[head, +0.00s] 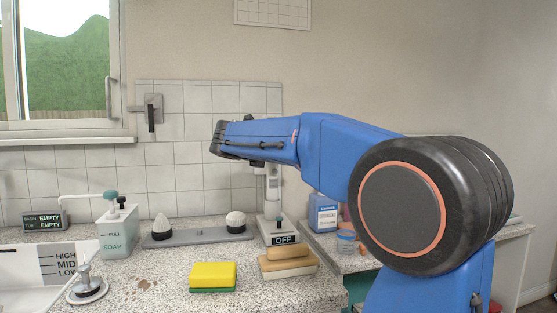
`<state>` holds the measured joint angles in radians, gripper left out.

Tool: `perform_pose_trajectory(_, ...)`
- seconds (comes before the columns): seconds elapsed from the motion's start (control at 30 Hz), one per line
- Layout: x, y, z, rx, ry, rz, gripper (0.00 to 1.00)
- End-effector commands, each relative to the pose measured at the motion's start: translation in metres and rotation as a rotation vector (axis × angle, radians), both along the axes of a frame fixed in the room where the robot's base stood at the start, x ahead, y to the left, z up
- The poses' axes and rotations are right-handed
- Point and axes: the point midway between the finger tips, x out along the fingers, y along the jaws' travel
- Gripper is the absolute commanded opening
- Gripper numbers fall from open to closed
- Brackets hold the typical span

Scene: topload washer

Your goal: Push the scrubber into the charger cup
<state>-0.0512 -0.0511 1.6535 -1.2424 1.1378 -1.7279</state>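A white upright device (273,188) stands on the counter behind my blue arm. Its top is hidden by the arm, and I cannot tell whether it is the charger, the scrubber or both. Its base carries a dark "OFF" sign (285,239). A grey tray (192,241) to its left holds two rounded white heads with dark bases, one pointed (161,226) and one domed (236,221). I cannot identify the scrubber or the charger cup for certain. My arm reaches leftward above the counter, but my gripper's fingers are not visible.
A yellow and green sponge (213,276) and a tan brush or block (287,264) lie at the front of the counter. A soap dispenser (116,235) stands beside the sink (22,270). A blue bottle (323,213) and a small tub (346,241) stand to the right.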

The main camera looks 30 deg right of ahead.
Motion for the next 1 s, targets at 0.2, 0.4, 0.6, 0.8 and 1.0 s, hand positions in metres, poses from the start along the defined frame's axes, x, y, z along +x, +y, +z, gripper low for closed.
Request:
perform_pose_trajectory(0.2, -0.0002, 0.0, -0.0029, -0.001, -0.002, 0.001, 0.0)
perform_pose_trajectory(0.4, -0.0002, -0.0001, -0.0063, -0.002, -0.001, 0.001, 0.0)
perform_pose_trajectory(0.6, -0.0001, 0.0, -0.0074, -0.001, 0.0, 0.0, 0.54)
perform_pose_trajectory(0.8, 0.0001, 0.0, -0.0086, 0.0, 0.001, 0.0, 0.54)
perform_pose_trajectory(1.0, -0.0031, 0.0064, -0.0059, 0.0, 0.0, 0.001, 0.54)
